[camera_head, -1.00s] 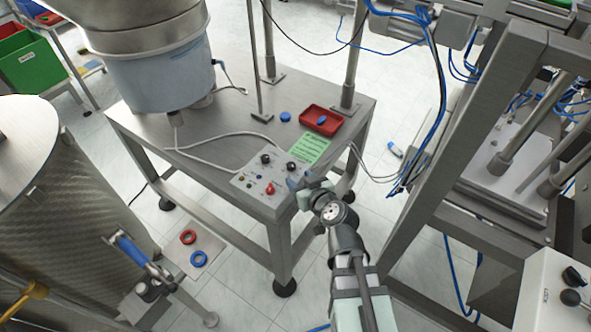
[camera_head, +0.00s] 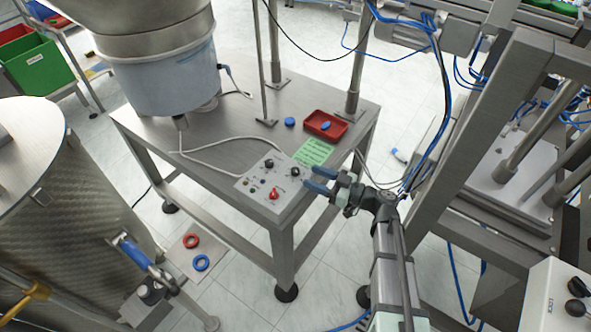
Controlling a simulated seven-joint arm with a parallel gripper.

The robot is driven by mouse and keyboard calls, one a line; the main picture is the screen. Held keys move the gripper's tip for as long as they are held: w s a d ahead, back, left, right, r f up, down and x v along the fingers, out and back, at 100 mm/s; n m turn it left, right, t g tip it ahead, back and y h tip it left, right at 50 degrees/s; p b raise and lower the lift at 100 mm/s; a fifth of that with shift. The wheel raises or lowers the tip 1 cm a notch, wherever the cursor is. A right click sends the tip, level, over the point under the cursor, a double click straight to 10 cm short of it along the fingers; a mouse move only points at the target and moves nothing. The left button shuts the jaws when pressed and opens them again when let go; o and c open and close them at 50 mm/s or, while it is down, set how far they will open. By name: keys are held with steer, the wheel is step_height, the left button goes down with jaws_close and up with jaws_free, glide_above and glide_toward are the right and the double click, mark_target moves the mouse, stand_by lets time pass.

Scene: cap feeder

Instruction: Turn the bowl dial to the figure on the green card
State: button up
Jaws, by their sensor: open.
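The control box (camera_head: 257,192) sits at the front right corner of the steel table. Two black dials show on its top: one at the back (camera_head: 269,163) and one at the right (camera_head: 295,171). Which of them is the bowl dial I cannot tell, as the labels are too small. A red knob (camera_head: 274,194) is near the front edge. The green card (camera_head: 314,152) lies behind the box; its figure is unreadable. My gripper (camera_head: 314,179) is open and empty, its blue fingertips pointing left, just right of the right-hand dial and apart from it.
A red tray (camera_head: 326,125) holds a blue cap, and another blue cap (camera_head: 290,122) lies beside it. A grey cable (camera_head: 205,157) runs across the table. Steel posts (camera_head: 357,60) stand behind. A machine frame (camera_head: 470,130) with blue hoses is close on the right.

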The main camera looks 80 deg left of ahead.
mark_target(299, 173)
steer(key=shift+x, duration=3.5)
steer(key=c, duration=0.9)
steer(key=shift+s+d+m+t+y, duration=0.1)
steer(key=shift+d+m+t+y, duration=0.05)
steer(key=shift+m+t+y, duration=1.45)
steer(key=shift+t+y, duration=0.1)
steer(key=o, duration=0.9)
